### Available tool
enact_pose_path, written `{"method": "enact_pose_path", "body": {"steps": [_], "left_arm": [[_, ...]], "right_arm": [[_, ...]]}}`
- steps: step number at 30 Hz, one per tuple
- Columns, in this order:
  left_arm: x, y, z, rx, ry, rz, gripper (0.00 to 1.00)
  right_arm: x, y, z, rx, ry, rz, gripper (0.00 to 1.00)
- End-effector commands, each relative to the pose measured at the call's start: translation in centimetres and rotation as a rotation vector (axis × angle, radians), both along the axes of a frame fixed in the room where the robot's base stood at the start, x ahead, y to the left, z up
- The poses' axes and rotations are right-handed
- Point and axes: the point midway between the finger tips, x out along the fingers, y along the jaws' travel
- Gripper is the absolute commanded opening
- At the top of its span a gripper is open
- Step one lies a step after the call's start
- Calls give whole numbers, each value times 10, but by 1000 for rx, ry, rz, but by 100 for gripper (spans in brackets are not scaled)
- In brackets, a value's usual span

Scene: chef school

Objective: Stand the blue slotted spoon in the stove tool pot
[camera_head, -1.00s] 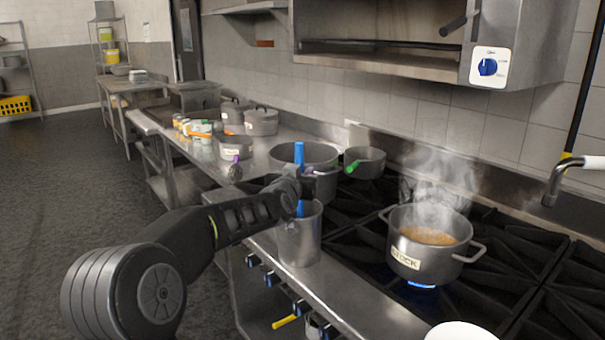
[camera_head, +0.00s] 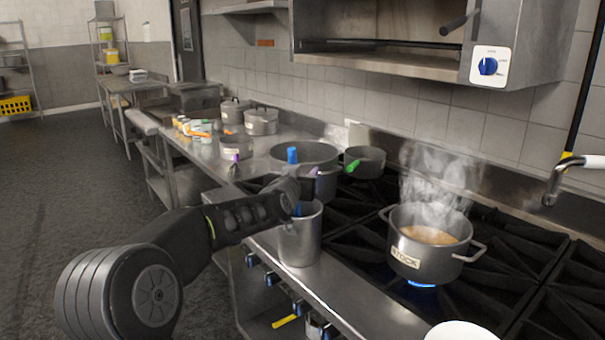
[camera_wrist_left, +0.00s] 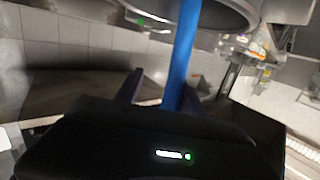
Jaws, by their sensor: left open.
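The blue slotted spoon (camera_head: 292,155) shows as a blue handle above my left gripper (camera_head: 302,186), with more blue below it at the mouth of the metal tool pot (camera_head: 300,243). The pot stands on the steel front ledge of the stove. The spoon's lower end is hidden by the pot wall. In the left wrist view the blue handle (camera_wrist_left: 183,50) runs between the two dark fingers of my left gripper (camera_wrist_left: 177,88), which is open. The handle lies nearer the right finger there; contact cannot be told. My right gripper is out of view.
A steaming stock pot (camera_head: 425,246) sits over a blue flame to the right. A large pot (camera_head: 318,160) and a green-handled pan (camera_head: 366,163) stand behind my gripper. Stove knobs (camera_head: 274,279) line the front edge below the tool pot. The floor at left is clear.

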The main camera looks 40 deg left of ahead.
Motion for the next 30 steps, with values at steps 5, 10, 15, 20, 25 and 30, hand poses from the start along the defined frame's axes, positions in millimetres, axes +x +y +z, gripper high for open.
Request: {"method": "enact_pose_path", "body": {"steps": [5, 10, 15, 20, 25, 30], "left_arm": [[-22, -8, 2, 0, -2, 0, 46], [-49, -18, 7, 1, -3, 1, 46], [-65, -25, 8, 0, -2, 1, 46], [-68, -26, 8, 1, -1, 0, 46], [-67, -26, 8, 0, -1, 0, 46], [-67, -26, 8, 0, -1, 0, 46]], "right_arm": [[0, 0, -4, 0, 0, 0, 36], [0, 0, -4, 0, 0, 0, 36], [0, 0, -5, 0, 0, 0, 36], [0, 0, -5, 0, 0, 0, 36], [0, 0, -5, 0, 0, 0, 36], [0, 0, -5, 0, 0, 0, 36]]}}
